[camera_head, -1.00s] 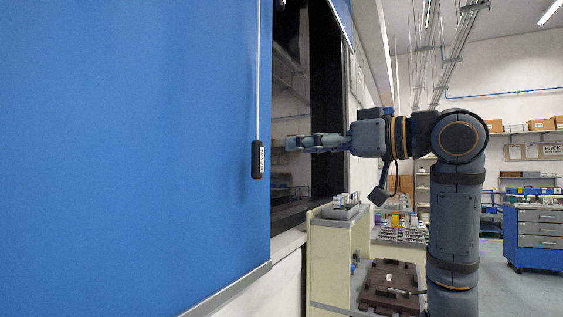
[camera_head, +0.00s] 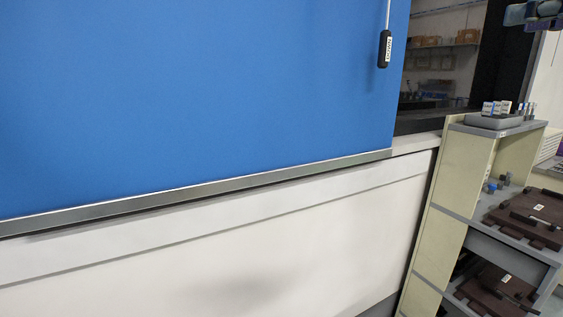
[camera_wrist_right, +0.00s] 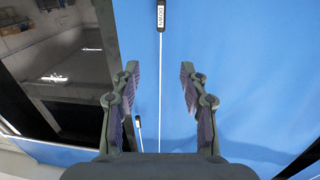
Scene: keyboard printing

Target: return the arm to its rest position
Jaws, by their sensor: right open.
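My right gripper (camera_wrist_right: 160,85) is open and empty in the right wrist view, its two fingers apart with the blue panel and a thin cord behind them. In the head view only a small part of the right gripper (camera_head: 532,14) shows at the top right corner. A dark hanging pull handle (camera_head: 384,49) with a white label hangs on its cord in front of the blue panel (camera_head: 200,90). The handle also shows at the top of the right wrist view (camera_wrist_right: 161,17), beyond the fingers and apart from them. My left gripper is not in view.
A cream shelf unit (camera_head: 462,165) stands at the right, with a grey tray (camera_head: 495,122) of small items on top and dark brown plates (camera_head: 530,215) on its shelves. A dark window opening (camera_head: 440,65) lies right of the blue panel. A white ledge runs below the panel.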

